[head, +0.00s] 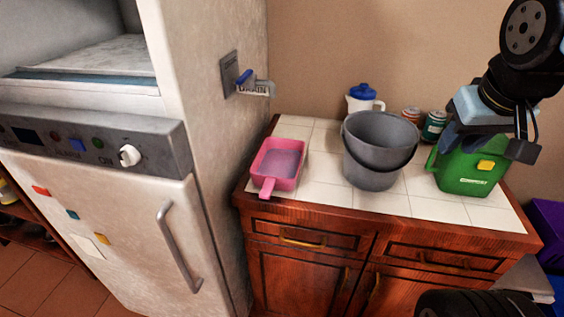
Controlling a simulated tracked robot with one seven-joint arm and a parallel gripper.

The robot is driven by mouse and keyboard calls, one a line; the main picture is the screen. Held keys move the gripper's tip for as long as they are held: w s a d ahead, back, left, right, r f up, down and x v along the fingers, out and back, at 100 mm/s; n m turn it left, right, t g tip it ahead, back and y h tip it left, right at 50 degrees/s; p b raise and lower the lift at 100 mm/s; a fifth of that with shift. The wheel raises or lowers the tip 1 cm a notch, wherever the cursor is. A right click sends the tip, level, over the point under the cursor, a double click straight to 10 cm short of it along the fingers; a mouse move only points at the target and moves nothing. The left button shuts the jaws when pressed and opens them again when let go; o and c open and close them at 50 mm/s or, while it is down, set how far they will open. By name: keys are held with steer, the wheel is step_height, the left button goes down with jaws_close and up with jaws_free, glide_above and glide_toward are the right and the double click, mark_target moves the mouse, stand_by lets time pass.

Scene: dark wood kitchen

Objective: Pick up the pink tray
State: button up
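The pink tray (279,165) lies on the left part of the white tiled counter, near the front edge and the white appliance. It is shallow, with a greyish-purple inside and a handle pointing toward the front edge. My gripper (492,150) is at the upper right, in front of the green container, well to the right of the tray and apart from it. Its dark fingers look spread, with nothing visible between them.
A grey bucket (372,160) stands right of the tray. A white jug (362,97) with a blue lid and cans (434,125) stand behind it. A green container (467,175) is at the right. The white appliance (200,100) borders the counter's left side. Bare tiles (330,190) lie between tray and bucket.

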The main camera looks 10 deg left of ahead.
steer(key=w+a+f+n+h, duration=0.2)
steer(key=a+f+n, duration=0.2)
steer(key=a+n, duration=0.3)
steer(key=w+a+f+n+t+h, duration=0.1)
steer(key=w+a+f+n+h, duration=0.15)
steer(key=a+n, duration=0.4)
steer(key=w+a+f+n+h, duration=0.2)
steer(key=a+f+n, duration=0.3)
steer(key=a+n, duration=0.25)
steer(key=s+a+f+n+t+y, duration=0.25)
steer(key=s+a+n, duration=0.2)
steer(key=a, duration=0.25)
steer(key=s+a+f+n+t+y, duration=0.1)
steer(key=s+a+f+n+t, duration=0.15)
steer(key=a+f+n, duration=0.4)
steer(key=s+a+n+t+y, duration=0.2)
steer(key=s+a+n, duration=0.15)
steer(key=a, duration=0.45)
steer(key=shift+m, duration=0.45)
steer(key=w, duration=0.6)
steer(key=w+d, duration=0.1)
steer(key=w, duration=0.5)
steer(key=w+d, duration=0.1)
steer(key=w, duration=0.5)
steer(key=shift+w+f, duration=0.15)
steer(key=shift+f, duration=0.05)
steer(key=x, duration=0.5)
steer(key=shift+w+f, duration=0.1)
steer(key=shift+w, duration=0.1)
